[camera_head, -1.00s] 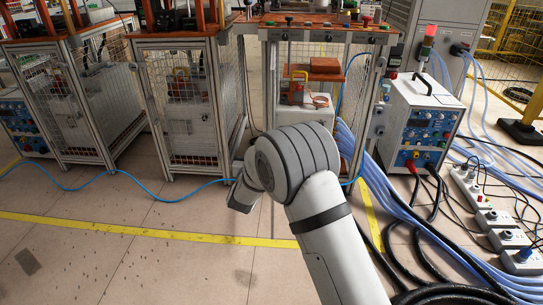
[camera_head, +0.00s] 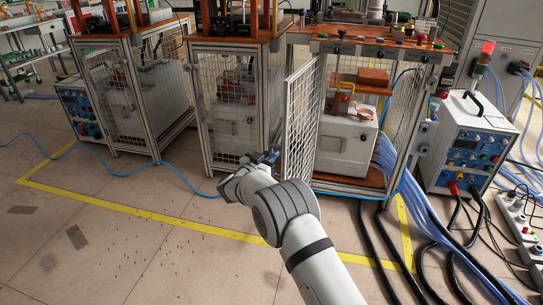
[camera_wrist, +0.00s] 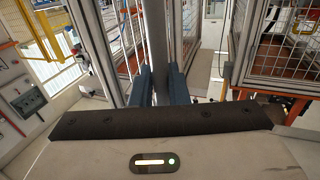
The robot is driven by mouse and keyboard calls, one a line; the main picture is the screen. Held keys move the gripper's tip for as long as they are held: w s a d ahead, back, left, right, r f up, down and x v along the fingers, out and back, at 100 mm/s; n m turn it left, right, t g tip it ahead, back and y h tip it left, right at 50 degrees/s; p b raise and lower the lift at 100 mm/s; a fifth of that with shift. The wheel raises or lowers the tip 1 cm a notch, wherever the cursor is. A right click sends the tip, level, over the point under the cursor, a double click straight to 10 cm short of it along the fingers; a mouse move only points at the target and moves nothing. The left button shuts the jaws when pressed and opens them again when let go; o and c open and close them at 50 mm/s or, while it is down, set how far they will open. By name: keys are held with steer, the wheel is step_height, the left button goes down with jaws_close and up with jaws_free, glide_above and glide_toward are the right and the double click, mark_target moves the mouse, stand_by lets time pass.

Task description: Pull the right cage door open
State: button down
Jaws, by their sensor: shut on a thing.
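The right cage (camera_head: 404,110) is a metal-framed mesh enclosure with an orange top. Its mesh door (camera_head: 301,120) stands swung outward at the cage's left side, leaving the front open. My gripper (camera_head: 268,156) is at the door's outer edge, low down, in the head view. In the wrist view, my gripper (camera_wrist: 158,88) has its two dark blue fingers shut on a grey upright (camera_wrist: 156,45), the door's edge profile. The exact contact is partly hidden by the gripper body.
Inside the right cage is a white unit (camera_head: 345,143). The middle cage (camera_head: 229,150) stands close to the left of the door. A power unit (camera_head: 466,143) and blue hoses (camera_head: 425,215) lie to the right. A blue cable (camera_head: 190,185) crosses the floor. Open floor lies front left.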

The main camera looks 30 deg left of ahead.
steer(key=shift+w+r, duration=0.2)
steer(key=shift+r, duration=0.05)
steer(key=c, duration=1.6)
jaws_free()
steer(key=shift+o, duration=0.5)
steer(key=shift+s+a+f, duration=0.1)
steer(key=shift+f, duration=0.05)
steer(key=s+a+p, duration=0.1)
steer(key=s+p, duration=0.1)
steer(key=s, duration=0.5)
steer(key=shift+s+p, duration=0.4)
steer(key=shift+a, duration=0.1)
